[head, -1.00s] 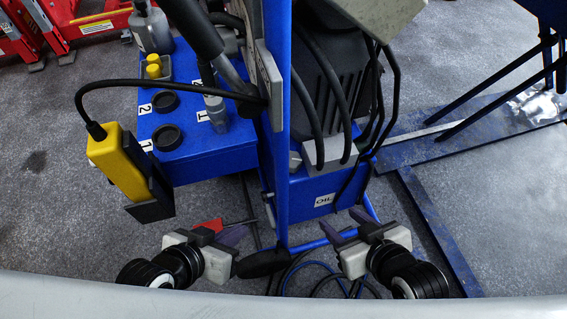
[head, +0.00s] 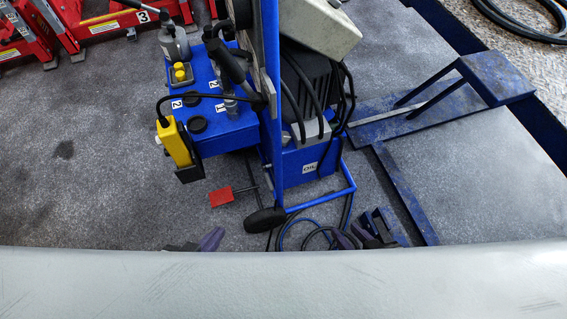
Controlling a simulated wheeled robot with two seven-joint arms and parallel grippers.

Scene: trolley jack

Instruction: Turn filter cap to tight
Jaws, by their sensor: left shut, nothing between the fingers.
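The blue box (head: 226,140) on the left of the blue machine has two black round parts on top, the rear one (head: 191,102) and the front one (head: 198,125). A yellow knob (head: 180,73) is behind them. I cannot tell which of these is the filter cap, or how tight it is. My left gripper (head: 208,240) is shut and empty, low in the picture, in front of the box and apart from it. My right gripper (head: 357,230) is open and empty, right of the machine's foot. A pale surface along the bottom hides most of both arms.
Hoses lie on the floor.

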